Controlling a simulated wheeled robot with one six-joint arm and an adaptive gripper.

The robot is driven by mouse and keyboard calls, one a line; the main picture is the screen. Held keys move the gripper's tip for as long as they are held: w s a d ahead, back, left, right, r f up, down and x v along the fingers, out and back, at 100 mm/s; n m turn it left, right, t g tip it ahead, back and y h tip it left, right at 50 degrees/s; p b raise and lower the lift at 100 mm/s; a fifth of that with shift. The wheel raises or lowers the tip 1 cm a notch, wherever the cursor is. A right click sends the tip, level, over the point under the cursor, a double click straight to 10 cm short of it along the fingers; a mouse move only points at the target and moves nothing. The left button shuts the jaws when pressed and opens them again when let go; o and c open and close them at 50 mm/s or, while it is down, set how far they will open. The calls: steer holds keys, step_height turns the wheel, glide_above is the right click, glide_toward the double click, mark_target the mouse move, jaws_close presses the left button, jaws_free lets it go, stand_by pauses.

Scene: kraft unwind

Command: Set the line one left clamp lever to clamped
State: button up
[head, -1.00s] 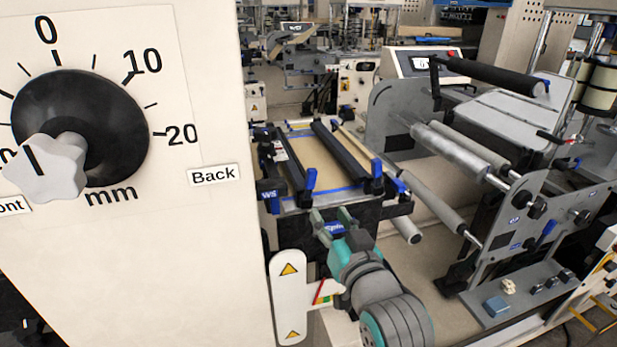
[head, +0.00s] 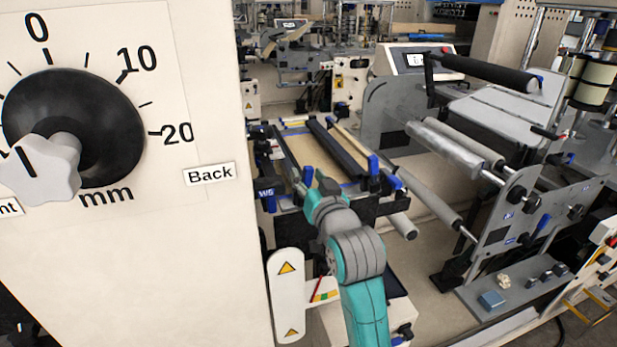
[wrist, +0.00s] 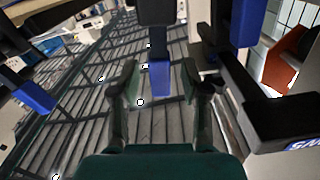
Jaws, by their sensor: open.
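In the wrist view my gripper (wrist: 160,88) is open, with its two dark fingers apart. A blue lever tip (wrist: 160,78) under a black block shows in the gap between them. I cannot tell whether the fingers touch it. In the head view my arm covers most of the gripper, which is at the near edge of the splice table (head: 345,190). A blue lever (head: 308,176) stands just beyond it, near the left end of the dark bars. More blue levers (head: 374,165) stand to the right. No label shows which is the left clamp lever.
A large cream panel with a black dial (head: 75,125) fills the left. A white plate with warning triangles (head: 289,295) stands beside my arm. Rollers (head: 455,145) and a grey side frame (head: 510,215) lie to the right. In the wrist view a black arm (wrist: 265,120) is close right.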

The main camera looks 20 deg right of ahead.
steer(key=shift+w, duration=0.2)
jaws_close()
steer(key=shift+d, duration=0.15)
steer(key=d+f+m, duration=0.5)
steer(key=f+m, duration=0.1)
steer(key=m, duration=1)
steer(key=shift+f, duration=0.3)
stand_by(0.7)
